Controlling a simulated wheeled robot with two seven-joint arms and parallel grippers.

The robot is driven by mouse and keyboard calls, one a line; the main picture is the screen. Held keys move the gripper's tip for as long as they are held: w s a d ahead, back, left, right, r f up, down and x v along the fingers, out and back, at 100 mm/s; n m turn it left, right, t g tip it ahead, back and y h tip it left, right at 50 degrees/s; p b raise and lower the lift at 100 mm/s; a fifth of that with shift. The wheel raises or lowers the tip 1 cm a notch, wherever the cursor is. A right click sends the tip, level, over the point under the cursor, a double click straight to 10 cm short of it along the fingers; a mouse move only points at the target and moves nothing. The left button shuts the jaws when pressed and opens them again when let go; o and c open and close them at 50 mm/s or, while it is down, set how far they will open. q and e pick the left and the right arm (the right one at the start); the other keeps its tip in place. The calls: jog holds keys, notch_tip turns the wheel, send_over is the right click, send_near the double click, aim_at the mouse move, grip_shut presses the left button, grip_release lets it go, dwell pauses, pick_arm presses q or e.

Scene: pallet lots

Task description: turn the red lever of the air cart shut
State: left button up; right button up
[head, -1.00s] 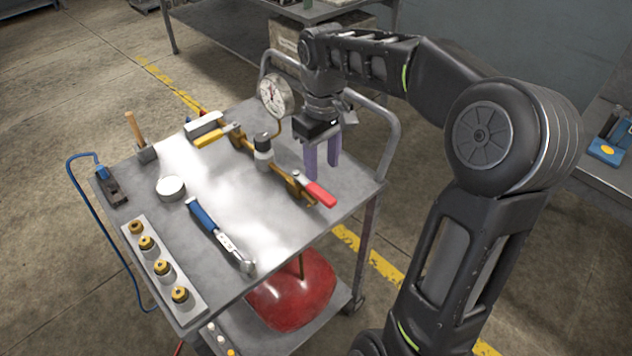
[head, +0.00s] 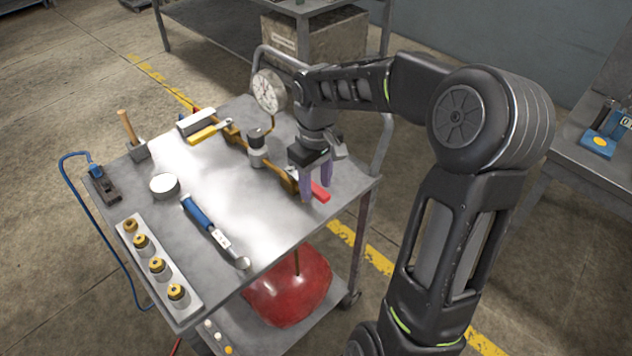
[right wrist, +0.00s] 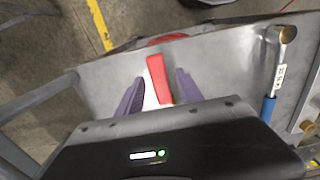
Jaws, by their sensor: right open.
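The red lever (head: 320,191) sits at the near right end of the brass pipe (head: 278,173) on top of the grey cart (head: 262,226). My right gripper (head: 315,188) is open, pointing down over the lever, and its purple fingers hide part of it. In the right wrist view the red lever (right wrist: 158,78) lies between the two spread fingers of the gripper (right wrist: 160,95), with a gap on each side. Whether the fingers touch it cannot be told. My left gripper is not in view.
A pressure gauge (head: 269,91) rises behind the pipe. A yellow-handled lever (head: 205,135), a blue-handled wrench (head: 212,229), a white disc (head: 164,185), a hammer (head: 134,140) and a strip of brass fittings (head: 158,265) are on the cart. A red tank (head: 290,288) is below.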

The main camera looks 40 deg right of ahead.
grip_shut()
dwell(0.4)
dwell(1.0)
